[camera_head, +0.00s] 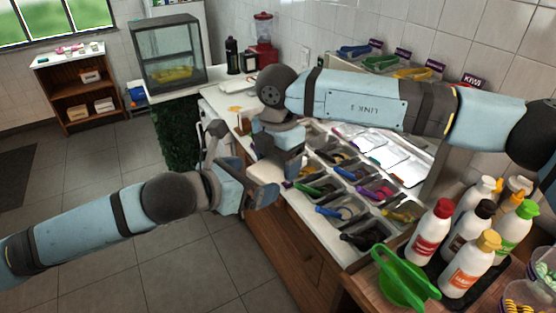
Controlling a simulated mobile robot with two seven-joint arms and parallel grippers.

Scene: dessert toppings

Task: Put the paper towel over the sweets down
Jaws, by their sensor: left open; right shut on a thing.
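My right arm reaches across the counter from the right, and its gripper (281,150) points down at the counter's front edge, left of the topping trays. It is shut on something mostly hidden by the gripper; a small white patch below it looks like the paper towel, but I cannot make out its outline. My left gripper (222,150) is open, beside the right one on its left, in front of the counter; the two overlap in this view. The sweets stand in dark topping trays (345,208) with coloured tongs, in rows on the counter, partly behind my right arm.
A glass case (168,55), a red blender (263,42) and a dark bottle (232,55) are at the back.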

